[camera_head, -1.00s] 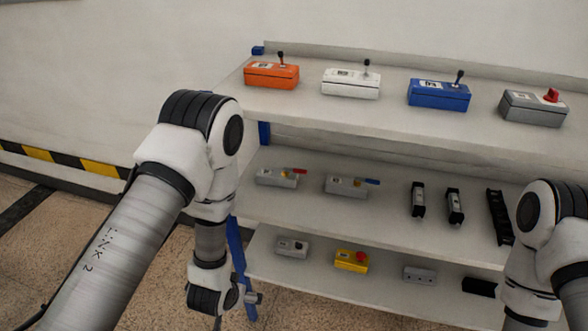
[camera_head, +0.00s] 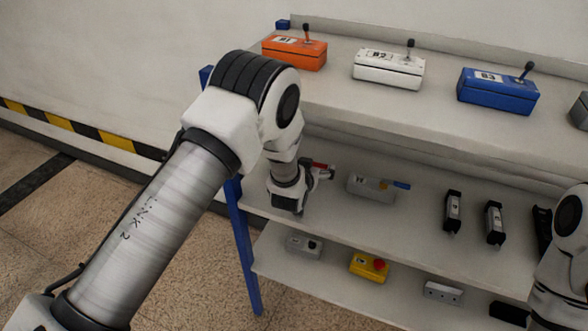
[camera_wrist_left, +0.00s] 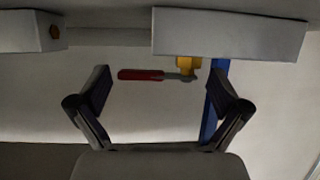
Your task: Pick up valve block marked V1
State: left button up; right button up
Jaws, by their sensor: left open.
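The valve block with the red lever (camera_head: 322,166) is on the middle shelf at its left end, mostly hidden behind my left gripper (camera_head: 318,175). In the left wrist view its pale body (camera_wrist_left: 230,34) lies across the top, with a yellow valve fitting (camera_wrist_left: 188,66) and the red lever (camera_wrist_left: 140,74). Its marking cannot be read. My left gripper also shows there (camera_wrist_left: 160,82), open and empty, fingers spread on either side of the lever and fitting. Whether anything touches cannot be told. My right gripper is out of view.
A second valve block (camera_head: 371,188) with a blue lever stands to the right. Boxes B1 (camera_head: 294,52), B2 (camera_head: 388,70) and B3 (camera_head: 497,91) stand on the shelf above. A blue rack post (camera_head: 244,245) is close to my left arm. Small boxes sit below.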

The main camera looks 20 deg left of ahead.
pick_arm(q)
jog(key=shift+s+r, duration=0.1)
jog(key=shift+c, duration=1.1)
jog(key=c, duration=1.1)
